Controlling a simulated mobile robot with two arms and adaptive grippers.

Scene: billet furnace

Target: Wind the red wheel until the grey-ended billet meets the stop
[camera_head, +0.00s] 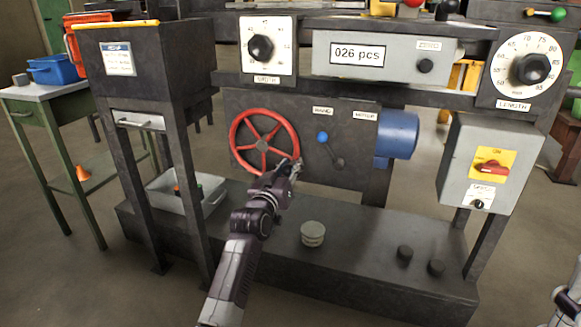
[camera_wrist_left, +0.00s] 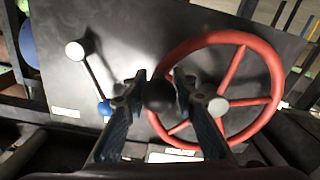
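The red wheel (camera_head: 264,143) is mounted upright on the dark front panel of the machine. It also shows in the left wrist view (camera_wrist_left: 272,82), with its spokes and pale hub. My left gripper (camera_head: 292,168) is at the wheel's lower right rim. In the left wrist view its two fingers stand on either side of a black round knob (camera_wrist_left: 160,96) at the wheel's rim and appear to touch it. I cannot make out the grey-ended billet or the stop in either view. Only a piece of my right arm shows at the right edge of the head view.
A counter (camera_head: 358,54) reads 026 pcs. A grey bin (camera_head: 212,192) and a pale round tin (camera_head: 313,233) are on the machine's base. A switch box (camera_head: 455,160) is at right.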

